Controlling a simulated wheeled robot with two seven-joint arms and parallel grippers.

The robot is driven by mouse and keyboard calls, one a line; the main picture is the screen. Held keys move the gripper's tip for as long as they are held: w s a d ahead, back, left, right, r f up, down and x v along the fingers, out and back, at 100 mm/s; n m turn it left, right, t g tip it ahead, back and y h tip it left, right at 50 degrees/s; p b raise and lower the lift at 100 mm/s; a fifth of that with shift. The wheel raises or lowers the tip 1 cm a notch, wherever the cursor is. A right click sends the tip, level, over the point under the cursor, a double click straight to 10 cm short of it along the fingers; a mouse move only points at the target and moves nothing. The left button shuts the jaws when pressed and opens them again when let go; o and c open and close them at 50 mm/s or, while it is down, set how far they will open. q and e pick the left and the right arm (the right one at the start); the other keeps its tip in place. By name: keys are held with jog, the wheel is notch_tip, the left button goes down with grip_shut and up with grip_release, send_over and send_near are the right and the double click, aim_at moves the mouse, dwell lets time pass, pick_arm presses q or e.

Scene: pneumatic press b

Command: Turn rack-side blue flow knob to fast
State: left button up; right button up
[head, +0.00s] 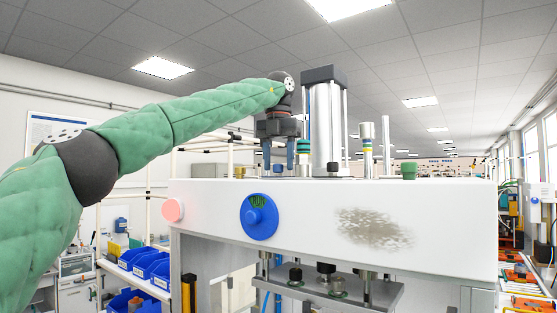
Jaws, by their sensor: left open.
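The white press head (450,210) fills the middle of the head view. A round blue knob (259,217) with a raised centre and a green mark at its top is on its front face, towards the left. My left gripper (279,166) points down over the top of the press, above and behind the front blue knob and apart from it. Its two fingers are open, just left of the tall cylinder (326,125). A banded fitting (304,149) stands close to its right. The finger ends are small, and I cannot tell whether they touch anything. My right gripper is not in view.
A pink-white button (173,210) is on the press's left front corner. Another banded fitting (367,138) and a green cap (409,170) stand on top, right of the cylinder. Blue bins (152,267) sit on a rack at left. The space before the press face looks clear.

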pick_arm(q)
jog(key=shift+s+r, duration=0.1)
jog(key=shift+s, duration=0.15)
jog(key=shift+c, duration=0.7)
jog(key=c, duration=0.8)
jog(key=shift+c, duration=0.2)
